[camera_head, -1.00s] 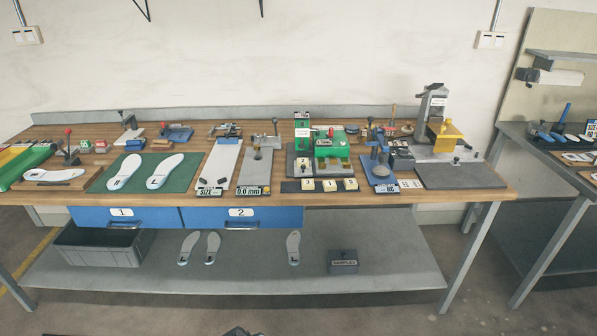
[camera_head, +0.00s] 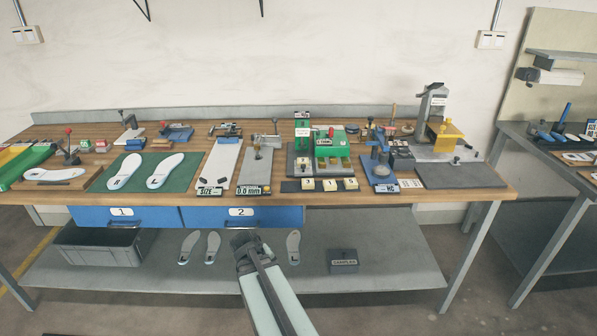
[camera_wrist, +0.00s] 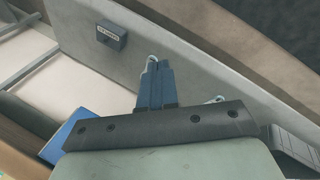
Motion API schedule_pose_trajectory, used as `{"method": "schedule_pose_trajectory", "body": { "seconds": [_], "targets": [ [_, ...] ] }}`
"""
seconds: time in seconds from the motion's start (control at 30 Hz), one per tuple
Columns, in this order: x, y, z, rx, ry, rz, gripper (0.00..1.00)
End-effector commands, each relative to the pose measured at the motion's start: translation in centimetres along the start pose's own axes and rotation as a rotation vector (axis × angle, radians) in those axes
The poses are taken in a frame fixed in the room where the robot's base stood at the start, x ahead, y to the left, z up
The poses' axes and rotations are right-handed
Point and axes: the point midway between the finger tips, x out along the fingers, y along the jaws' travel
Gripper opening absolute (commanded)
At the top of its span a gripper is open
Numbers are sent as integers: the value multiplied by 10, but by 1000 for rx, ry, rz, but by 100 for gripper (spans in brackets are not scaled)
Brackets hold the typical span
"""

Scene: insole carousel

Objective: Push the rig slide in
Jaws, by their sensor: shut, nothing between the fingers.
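A rig with a grey column (camera_head: 436,108) and a yellow bracket (camera_head: 445,134) stands at the bench's back right in the head view. A dark grey plate (camera_head: 452,178) with a small knob (camera_head: 457,160) at its rear edge lies in front of it, extending towards the bench's front edge. It looks like the rig slide, though I cannot be sure. My gripper (camera_head: 243,238) is low, in front of the drawers, well left of the rig and apart from it. In the wrist view my gripper (camera_wrist: 153,88) is shut and empty; the rig is not seen there.
Blue drawers (camera_head: 242,217) hang below the bench top. The lower shelf (camera_head: 390,270) holds a samples box (camera_head: 343,260), insoles (camera_head: 293,247) and a grey crate (camera_head: 100,245). A green machine (camera_head: 332,148) and a blue press (camera_head: 380,170) stand left of the rig.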

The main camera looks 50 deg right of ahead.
Motion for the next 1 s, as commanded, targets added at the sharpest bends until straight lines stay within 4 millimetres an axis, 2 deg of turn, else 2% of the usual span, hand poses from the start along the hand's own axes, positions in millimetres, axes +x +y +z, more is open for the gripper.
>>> {"method": "schedule_pose_trajectory", "body": {
  "seconds": [0.03,0.23,0.3,0.4,0.5,0.7,0.83,1.0],
  "targets": [
    [-11,21,-11,-22,30,50,0],
    [-61,102,-49,-226,114,306,0],
    [-83,129,-62,-353,124,427,0],
    [-109,158,-77,-563,98,592,0],
    [-123,175,-87,-787,31,734,0],
    [-151,196,-104,-1226,-164,961,0],
    [-163,201,-113,-1475,-302,1049,0],
    [-166,199,-120,-1695,-419,1075,0]
  ]
}}
